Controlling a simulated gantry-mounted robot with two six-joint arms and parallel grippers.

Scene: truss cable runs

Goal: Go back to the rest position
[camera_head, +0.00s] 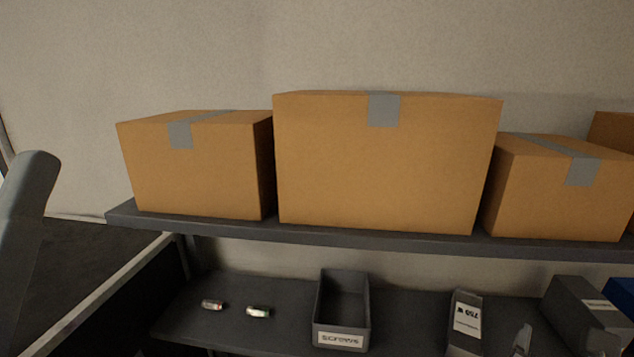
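My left gripper is not in view. A thick grey rounded link (28,200) stands at the left edge and looks like part of my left arm. A small pale grey piece (522,339) shows at the bottom edge, right of centre. It may be a fingertip of my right gripper, but too little of it shows to tell, and any opening is hidden. I see nothing held.
Taped cardboard boxes (385,170) stand on the upper shelf (350,239). On the lower shelf are two small metallic parts (212,305) (258,312), an empty bin labelled "screws" (341,338), a labelled grey bin (466,323) and another grey bin (580,312). A blue item (621,295) is at right.

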